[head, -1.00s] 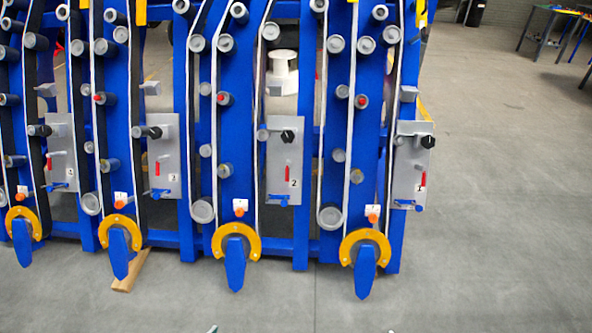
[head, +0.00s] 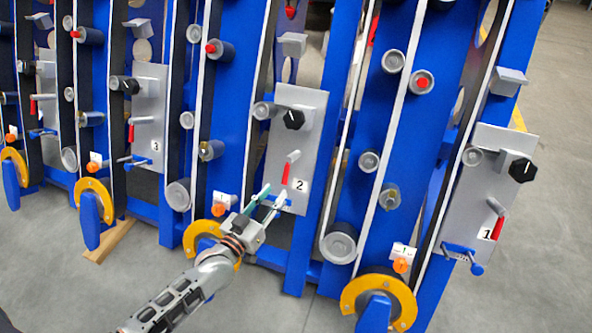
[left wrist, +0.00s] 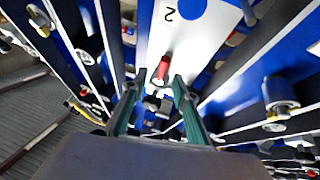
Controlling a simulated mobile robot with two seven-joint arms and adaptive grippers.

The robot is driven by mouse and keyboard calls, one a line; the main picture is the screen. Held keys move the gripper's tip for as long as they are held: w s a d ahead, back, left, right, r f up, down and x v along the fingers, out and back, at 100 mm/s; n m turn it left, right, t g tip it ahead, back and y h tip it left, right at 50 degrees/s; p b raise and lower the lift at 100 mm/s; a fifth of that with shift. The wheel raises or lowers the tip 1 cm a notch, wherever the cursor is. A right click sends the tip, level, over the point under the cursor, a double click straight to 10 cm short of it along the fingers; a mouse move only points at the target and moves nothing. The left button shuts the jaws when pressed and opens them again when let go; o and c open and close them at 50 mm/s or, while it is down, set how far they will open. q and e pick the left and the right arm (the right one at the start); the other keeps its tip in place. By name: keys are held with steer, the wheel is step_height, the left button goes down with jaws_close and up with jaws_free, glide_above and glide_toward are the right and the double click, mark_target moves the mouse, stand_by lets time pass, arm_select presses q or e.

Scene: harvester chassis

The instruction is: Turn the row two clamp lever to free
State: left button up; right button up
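The row two panel (head: 314,125) is a grey plate with a "2" label, a black knob (head: 294,119) and a red-handled lever (head: 285,173). A small blue lever at the panel's lower edge is mostly hidden behind my fingers; I cannot tell which lever is the clamp lever. My left gripper (head: 275,194) is open at the lower part of this panel, just below the red handle. In the left wrist view its two green fingers (left wrist: 158,88) stand apart, with the red handle (left wrist: 164,66) ahead between their tips; contact cannot be told. My right gripper is out of view.
Panel 1 (head: 488,190) stands to the right and panel 3 (head: 150,115) to the left, with similar knobs and levers. Blue uprights, grey rollers and yellow half-rings (head: 380,290) surround the panels. An orange knob (head: 219,237) sits close to my left gripper. Grey floor is free in front.

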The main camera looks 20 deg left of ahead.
mark_target(284, 178)
arm_select(q)
steer(key=x, duration=0.2)
steer(key=b+x, duration=0.1)
steer(key=x, duration=0.4)
steer(key=shift+w+a+f+b, duration=0.15)
steer(key=shift+a+b, duration=0.2)
steer(key=shift+a, duration=0.05)
steer(key=shift+w+d+r, duration=0.1)
steer(key=shift+w, duration=0.3)
steer(key=shift+w+d+r, duration=0.1)
steer(key=shift+w, duration=0.35)
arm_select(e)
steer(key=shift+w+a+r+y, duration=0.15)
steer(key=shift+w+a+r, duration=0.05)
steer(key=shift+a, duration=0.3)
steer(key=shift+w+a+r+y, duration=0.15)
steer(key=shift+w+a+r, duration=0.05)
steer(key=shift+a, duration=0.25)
arm_select(q)
jaws_close()
